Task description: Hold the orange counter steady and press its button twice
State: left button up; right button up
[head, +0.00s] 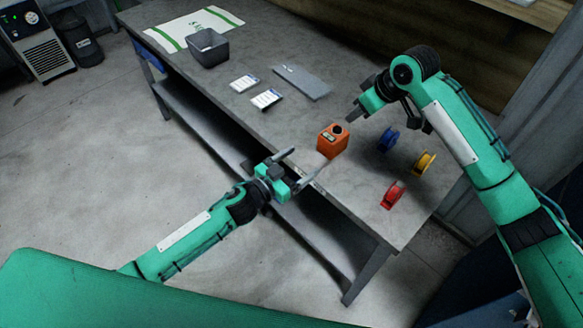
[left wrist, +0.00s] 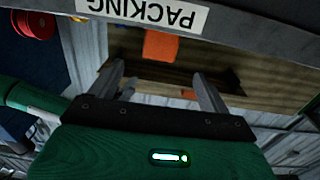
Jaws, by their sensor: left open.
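The orange counter (head: 327,146) stands upright near the front edge of the grey table, with a dark round button on top and a small display on its side. It also shows as an orange block in the left wrist view (left wrist: 161,45), ahead of the fingers. My left gripper (head: 308,158) is open and empty at the table's front edge, with its fingers pointing at the counter and apart from it. My right gripper (head: 354,115) hangs above the table, behind and to the right of the counter, apart from it. Its finger gap is not clear.
Blue (head: 388,139), yellow (head: 424,162) and red (head: 392,194) tape rolls stand right of the counter. A grey flat slab (head: 302,82), two white cards (head: 244,83) and a grey bin (head: 209,50) lie further left. A "PACKING" label (left wrist: 150,12) marks the table edge.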

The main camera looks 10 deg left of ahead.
aim_at(324, 145)
pick_arm(q)
jog(key=x, duration=1.1)
jog(key=shift+w+d, duration=0.1)
jog(key=shift+d, duration=0.05)
jog(key=c, duration=1.1)
jog(key=shift+c, duration=0.2)
pick_arm(e)
grip_shut()
dwell(1.2)
